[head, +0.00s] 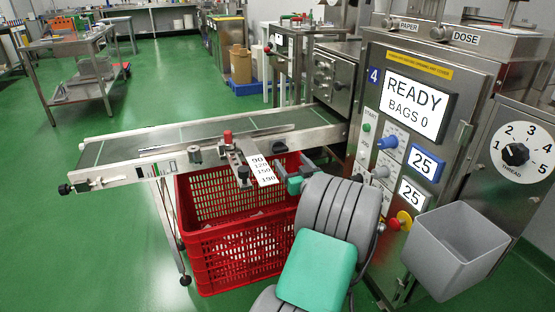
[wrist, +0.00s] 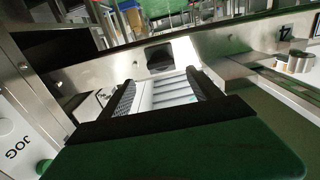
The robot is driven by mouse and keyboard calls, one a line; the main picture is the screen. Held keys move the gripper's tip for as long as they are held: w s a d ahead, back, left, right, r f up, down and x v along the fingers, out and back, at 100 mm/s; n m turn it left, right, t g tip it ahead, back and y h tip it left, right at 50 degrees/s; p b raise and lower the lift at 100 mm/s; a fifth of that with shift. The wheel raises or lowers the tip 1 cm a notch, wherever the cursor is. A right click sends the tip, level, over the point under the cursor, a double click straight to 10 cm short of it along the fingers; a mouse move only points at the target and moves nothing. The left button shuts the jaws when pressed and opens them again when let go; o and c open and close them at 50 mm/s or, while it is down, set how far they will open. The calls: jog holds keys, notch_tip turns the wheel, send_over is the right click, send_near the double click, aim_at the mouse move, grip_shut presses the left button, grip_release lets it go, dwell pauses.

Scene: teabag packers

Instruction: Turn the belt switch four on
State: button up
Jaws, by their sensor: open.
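A black rocker-like switch (wrist: 159,57) sits in a metal side rail (wrist: 110,73) in the wrist view, with a "4" marked further right on the metal. I cannot tell whether it is on or off. My gripper (wrist: 162,84) is open and empty, its two dark fingers pointing toward the switch from either side, apart from it. In the head view my gripper (head: 292,185) is by the near end of the conveyor belt (head: 210,130), beside the machine marked 4 (head: 374,76).
A red crate (head: 205,262) stands under the conveyor. A scale plate (head: 263,172) sticks out from the belt's side. The machine's panel has buttons, a red-on-yellow knob (head: 404,217) and a grey bin (head: 455,250). The wrist view shows a JOG panel (wrist: 20,140) at left.

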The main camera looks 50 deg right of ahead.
aim_at(282, 150)
jog(key=b+x, duration=0.1)
jog(key=x, duration=0.5)
jog(key=shift+w+a, duration=0.15)
jog(key=shift+w+d+r, duration=0.1)
jog(key=shift+w+d, duration=0.3)
jog(key=shift+w, duration=0.05)
jog(key=shift+c, duration=0.4)
jog(key=c, duration=1.3)
